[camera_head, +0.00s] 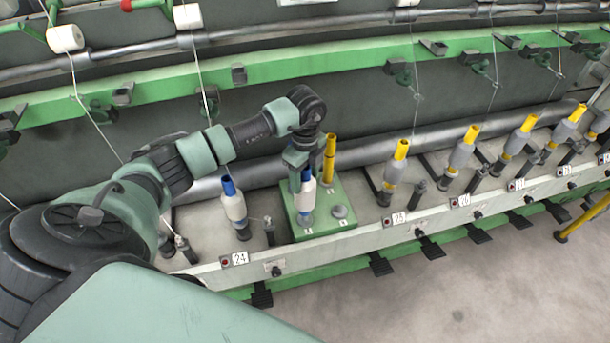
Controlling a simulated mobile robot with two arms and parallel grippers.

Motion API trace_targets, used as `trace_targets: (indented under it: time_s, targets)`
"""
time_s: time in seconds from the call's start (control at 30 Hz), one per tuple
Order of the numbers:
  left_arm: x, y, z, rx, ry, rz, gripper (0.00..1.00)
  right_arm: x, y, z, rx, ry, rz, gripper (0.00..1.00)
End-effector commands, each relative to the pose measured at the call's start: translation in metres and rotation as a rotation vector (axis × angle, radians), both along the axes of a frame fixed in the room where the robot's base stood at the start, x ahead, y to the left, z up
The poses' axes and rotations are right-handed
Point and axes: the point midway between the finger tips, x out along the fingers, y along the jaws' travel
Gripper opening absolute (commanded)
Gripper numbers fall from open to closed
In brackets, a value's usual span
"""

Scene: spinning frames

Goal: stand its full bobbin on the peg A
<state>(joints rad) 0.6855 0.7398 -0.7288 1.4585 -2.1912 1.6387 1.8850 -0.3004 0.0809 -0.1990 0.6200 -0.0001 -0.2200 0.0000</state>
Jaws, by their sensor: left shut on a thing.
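My left gripper (299,161) reaches down over a green block and is shut on a full bobbin (306,196) with white yarn and a blue tube. The bobbin is upright above the front left place of the green block (325,231). A grey round base shows at its lower end; I cannot tell whether the bobbin rests on a peg there. A bare grey peg (340,212) shows at the block's front right. A yellow tube (329,160) stands at the back of the block. The small labels on the block's front are too small to read. My right gripper is not in view.
Another blue-tipped white bobbin (234,207) stands left of the block, behind label 24 (239,258). Several yellow-tipped grey bobbins (395,170) stand along the rail to the right. A green beam (260,74) and hanging yarn threads cross behind. The floor in front is clear.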

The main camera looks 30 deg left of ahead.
Motion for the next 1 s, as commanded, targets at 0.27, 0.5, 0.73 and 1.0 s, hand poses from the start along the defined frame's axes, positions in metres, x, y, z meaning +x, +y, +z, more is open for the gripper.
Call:
trace_targets:
  time_s: [0.27, 0.5, 0.73, 1.0]
  targets:
    - [0.000, 0.000, -0.019, 0.000, 0.000, -0.001, 0.00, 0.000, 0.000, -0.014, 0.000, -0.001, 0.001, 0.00]
    - [0.000, 0.000, -0.031, 0.000, -0.001, -0.001, 0.00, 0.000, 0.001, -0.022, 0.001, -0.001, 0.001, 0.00]
    - [0.000, 0.000, -0.035, -0.001, -0.001, -0.001, 0.00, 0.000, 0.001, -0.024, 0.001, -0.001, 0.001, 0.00]
    - [0.000, 0.000, -0.034, -0.001, -0.001, -0.001, 0.00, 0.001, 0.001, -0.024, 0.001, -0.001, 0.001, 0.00]
